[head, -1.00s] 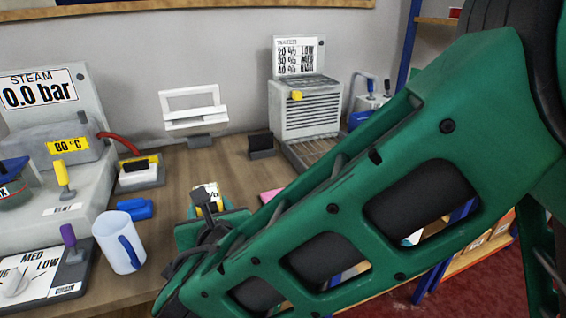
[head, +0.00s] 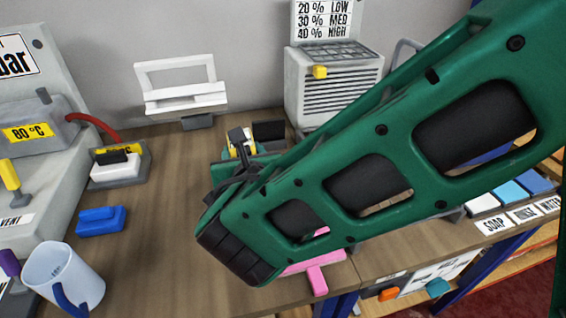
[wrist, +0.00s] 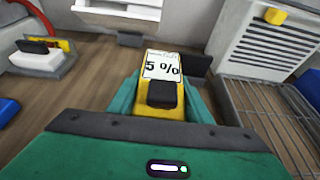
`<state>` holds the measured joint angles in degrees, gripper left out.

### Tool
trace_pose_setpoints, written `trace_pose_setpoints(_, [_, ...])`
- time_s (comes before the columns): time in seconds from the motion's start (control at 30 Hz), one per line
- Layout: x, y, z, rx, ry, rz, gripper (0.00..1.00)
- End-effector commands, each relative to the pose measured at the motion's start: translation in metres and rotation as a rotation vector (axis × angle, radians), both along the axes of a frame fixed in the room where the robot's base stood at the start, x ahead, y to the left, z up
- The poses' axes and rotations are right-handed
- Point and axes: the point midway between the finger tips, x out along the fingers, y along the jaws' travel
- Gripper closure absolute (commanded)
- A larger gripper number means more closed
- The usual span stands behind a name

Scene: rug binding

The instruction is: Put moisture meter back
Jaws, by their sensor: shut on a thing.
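The moisture meter (wrist: 163,68) is yellow with a white display reading 5 % and a dark part at its near end. My gripper (wrist: 160,98) is shut on it and holds it between green fingers, over the wooden bench. In the head view my green arm hides most of the meter, and only a bit of yellow (head: 236,151) shows at my gripper. A small dark upright holder (head: 268,131) stands on the bench just behind my gripper; it also shows right of the meter in the wrist view (wrist: 197,66). I cannot tell whether the meter touches the bench.
A grey louvred unit (head: 333,85) with a wire rack stands at the back right. A white frame stand (head: 180,95) is at the back. A white-and-black device on a grey base (head: 120,165), a blue block (head: 101,221), a mug (head: 65,277) and a pink tool (head: 316,268) lie around.

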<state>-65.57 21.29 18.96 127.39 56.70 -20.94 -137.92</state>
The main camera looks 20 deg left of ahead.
Motion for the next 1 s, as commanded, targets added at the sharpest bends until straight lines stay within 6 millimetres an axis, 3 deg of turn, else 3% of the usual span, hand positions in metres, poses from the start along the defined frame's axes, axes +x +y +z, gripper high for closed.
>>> trace_pose_setpoints(0.4, [0.066,-0.033,-0.046,-0.002,0.001,0.001,0.87])
trace_pose_setpoints(0.6, [0.09,-0.045,-0.063,0.0,0.001,0.006,0.87])
trace_pose_setpoints(0.87, [0.095,-0.047,-0.074,-0.001,0.0,0.01,0.87])
trace_pose_setpoints(1.0, [0.095,-0.047,-0.092,-0.004,0.001,0.011,0.87])
